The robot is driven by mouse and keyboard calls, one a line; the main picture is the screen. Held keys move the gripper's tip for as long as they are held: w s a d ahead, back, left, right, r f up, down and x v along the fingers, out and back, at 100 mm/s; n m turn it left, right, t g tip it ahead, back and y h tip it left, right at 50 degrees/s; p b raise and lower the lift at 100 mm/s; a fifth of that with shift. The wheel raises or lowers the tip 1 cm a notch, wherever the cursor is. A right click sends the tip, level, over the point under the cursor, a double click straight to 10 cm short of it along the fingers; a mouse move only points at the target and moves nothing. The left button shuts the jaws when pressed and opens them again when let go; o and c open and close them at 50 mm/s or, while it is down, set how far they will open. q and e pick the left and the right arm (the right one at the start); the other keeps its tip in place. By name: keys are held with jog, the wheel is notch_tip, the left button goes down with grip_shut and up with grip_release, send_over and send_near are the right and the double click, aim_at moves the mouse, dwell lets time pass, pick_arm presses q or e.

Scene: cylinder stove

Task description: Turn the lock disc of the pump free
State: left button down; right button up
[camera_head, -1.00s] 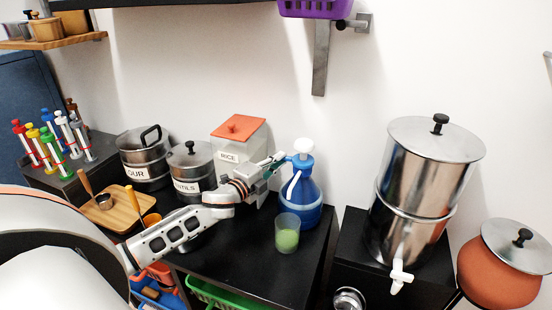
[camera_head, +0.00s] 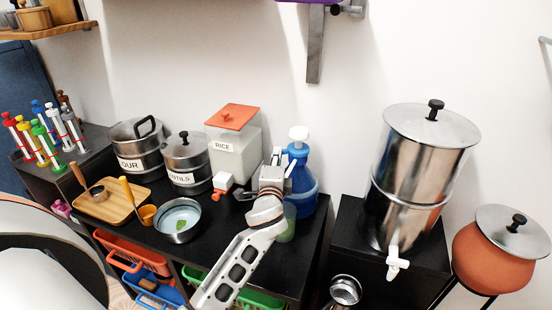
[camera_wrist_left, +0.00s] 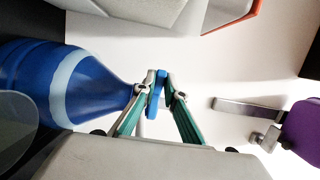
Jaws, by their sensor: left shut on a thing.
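The blue pump bottle (camera_head: 303,198) stands on the black counter near its right end, with a white pump head (camera_head: 298,133) on top and a blue collar under it. My left gripper (camera_head: 288,157) is at the collar from the left, its fingertips partly hidden in the head view. In the left wrist view, the bottle (camera_wrist_left: 65,82) lies across the left side. There my left gripper (camera_wrist_left: 159,92) is shut on the blue lock disc (camera_wrist_left: 158,94), with one finger on each side. The white pump head does not stand out against the wall there. My right gripper is not in view.
A glass of green liquid (camera_head: 289,226) stands before the bottle, partly behind my arm. A rice container (camera_head: 232,145), a lentils pot (camera_head: 190,163) and a metal bowl (camera_head: 177,220) are left. A steel water dispenser (camera_head: 415,185) stands to the right.

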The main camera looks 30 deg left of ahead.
pick_arm(q)
jog(key=shift+d, duration=0.1)
dwell(0.4)
jog(key=c, duration=2.1)
grip_release()
jog(key=shift+s, duration=0.15)
jog(key=v, duration=1.2)
jog(key=shift+d, duration=0.1)
